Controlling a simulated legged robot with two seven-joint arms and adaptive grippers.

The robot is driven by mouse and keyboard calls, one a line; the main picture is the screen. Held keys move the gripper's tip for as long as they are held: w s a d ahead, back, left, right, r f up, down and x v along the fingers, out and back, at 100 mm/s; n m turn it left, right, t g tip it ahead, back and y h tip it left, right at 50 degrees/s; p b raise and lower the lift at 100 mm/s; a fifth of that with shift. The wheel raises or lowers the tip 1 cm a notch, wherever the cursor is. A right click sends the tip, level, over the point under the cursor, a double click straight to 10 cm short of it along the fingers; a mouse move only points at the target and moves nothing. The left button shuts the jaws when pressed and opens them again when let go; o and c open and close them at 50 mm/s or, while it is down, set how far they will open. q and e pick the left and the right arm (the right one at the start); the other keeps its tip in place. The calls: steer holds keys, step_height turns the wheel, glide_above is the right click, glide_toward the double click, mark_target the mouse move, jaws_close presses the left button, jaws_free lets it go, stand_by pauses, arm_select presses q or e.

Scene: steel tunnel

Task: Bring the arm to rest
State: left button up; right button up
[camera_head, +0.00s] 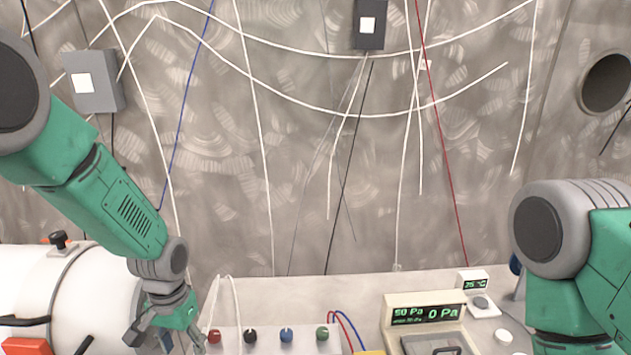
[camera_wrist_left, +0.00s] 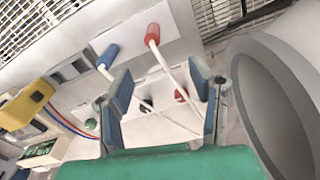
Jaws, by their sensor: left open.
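My left arm (camera_head: 112,205) is green and grey and reaches down from the upper left in the head view. Its gripper (camera_head: 172,342) is at the bottom, close to the left end of a panel with coloured knobs. In the left wrist view, the left gripper (camera_wrist_left: 165,95) has its two blue-padded fingers spread apart with nothing held between them. White cables pass behind and between the fingers. My right arm (camera_head: 570,250) shows at the right edge of the head view, and its gripper is out of view.
The white panel (camera_head: 262,340) carries red, black, blue and green knobs. A pressure display (camera_head: 425,312) stands on the bench to the right. A white cylinder (camera_head: 100,305) lies at the left. In the left wrist view, blue (camera_wrist_left: 108,56) and red plugs (camera_wrist_left: 152,36) hold white cables.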

arm_select(q)
steer(key=s+f+b, duration=0.6)
steer(key=s+f, duration=0.9)
steer(key=f, duration=0.4)
steer(key=s+a+f+b, duration=0.1)
steer(key=s+f+b, duration=0.2)
steer(key=s, duration=0.5)
steer(key=s+a+f+n+b, duration=0.1)
steer(key=s+f+b, duration=0.2)
steer(key=s, duration=0.6)
step_height(320, 180, down, 2)
steer(key=shift+s+a+f+t, duration=0.1)
steer(key=shift+s+a+t, duration=0.05)
steer(key=shift+a+t, duration=0.2)
arm_select(e)
step_height(320, 180, down, 12)
steer(key=shift+s+f, duration=0.15)
steer(key=shift+s, duration=0.2)
